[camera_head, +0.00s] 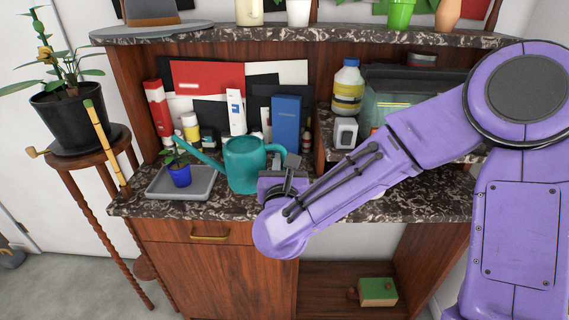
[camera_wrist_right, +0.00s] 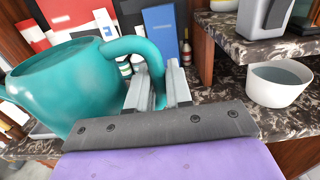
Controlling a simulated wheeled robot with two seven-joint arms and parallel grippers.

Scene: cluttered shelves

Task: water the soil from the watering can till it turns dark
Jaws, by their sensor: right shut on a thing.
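A teal watering can (camera_head: 243,168) is at the left part of the marble counter. Its long spout points up and left, with the tip near the small plant. My right gripper (camera_head: 284,168) is shut on the can's handle; the handle between the fingers also shows in the right wrist view (camera_wrist_right: 150,52). The can looks roughly upright; I cannot tell whether its base touches the counter. A small blue pot (camera_head: 180,177) with a green plant stands in a grey tray (camera_head: 205,187) left of the can. Its soil is too small to judge. My left gripper is out of view.
Books, including a blue one (camera_head: 286,122), and bottles stand behind the can. A raised marble shelf to the right holds a yellow-labelled jar (camera_head: 347,88). A white bowl (camera_wrist_right: 278,85) sits under it. A black pot (camera_head: 70,115) stands on a stool at the left.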

